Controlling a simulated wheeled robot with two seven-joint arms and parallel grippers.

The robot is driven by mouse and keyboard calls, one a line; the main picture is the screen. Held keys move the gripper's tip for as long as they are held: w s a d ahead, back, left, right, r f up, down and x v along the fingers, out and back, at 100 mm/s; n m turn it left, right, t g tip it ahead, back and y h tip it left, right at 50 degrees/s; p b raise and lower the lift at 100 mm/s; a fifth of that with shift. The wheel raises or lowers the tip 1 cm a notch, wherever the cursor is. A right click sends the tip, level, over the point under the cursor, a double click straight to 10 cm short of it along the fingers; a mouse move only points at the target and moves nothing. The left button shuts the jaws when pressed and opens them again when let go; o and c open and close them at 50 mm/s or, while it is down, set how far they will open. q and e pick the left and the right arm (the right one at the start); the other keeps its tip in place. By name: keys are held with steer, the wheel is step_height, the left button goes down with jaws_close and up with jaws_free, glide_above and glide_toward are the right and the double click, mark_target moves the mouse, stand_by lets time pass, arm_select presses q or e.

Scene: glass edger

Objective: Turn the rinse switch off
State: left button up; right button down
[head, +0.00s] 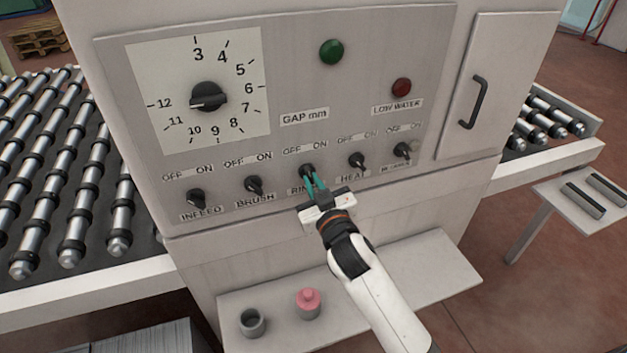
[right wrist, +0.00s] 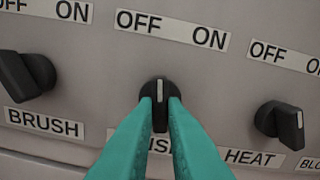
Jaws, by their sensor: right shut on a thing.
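The rinse switch is a black rotary knob in the middle of the row on the machine's front panel. It shows in the head view (head: 306,169) and in the right wrist view (right wrist: 160,90). Its white mark points straight up, between OFF and ON on the label (right wrist: 171,29) above it. My right gripper (head: 315,183) has its green fingers on both sides of the knob, shut on it; the fingers also show in the right wrist view (right wrist: 160,112). They partly cover the name label below. My left gripper is not in view.
The brush switch (head: 254,185) is to the left and the heat switch (head: 357,161) to the right, both close by. A large gap dial (head: 208,96) and a green lamp (head: 331,51) are above.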

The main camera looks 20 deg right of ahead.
steer(key=n+p, duration=0.1)
steer(key=n, duration=0.3)
steer(key=shift+r+n, duration=0.1)
steer(key=shift+n, duration=0.2)
stand_by(0.3)
steer(key=c, duration=1.5)
jaws_free()
